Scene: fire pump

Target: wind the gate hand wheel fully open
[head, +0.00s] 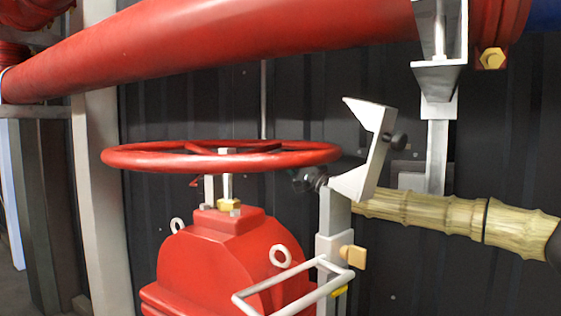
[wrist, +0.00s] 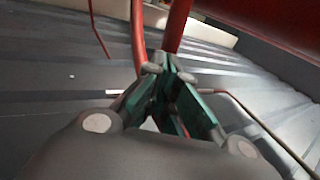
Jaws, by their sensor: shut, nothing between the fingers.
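The red gate hand wheel (head: 220,165) lies flat on top of the red valve body (head: 225,255), seen nearly edge-on in the head view. In the wrist view, red bars of the hand wheel (wrist: 138,38) run down to the fingertips. My gripper (wrist: 166,70) has dark green fingers that are shut with nothing between them. The tips are close to these bars, and I cannot tell whether they touch. In the head view, a dark shape just below the wheel's right end may be my gripper, but its fingers are not clear.
A thick red pipe (head: 250,40) crosses above the wheel. A metal support (head: 437,150) stands at right. A pale tubular rail (head: 295,292) is in front of the valve. Dark ribbed wall panels (head: 180,115) stand behind.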

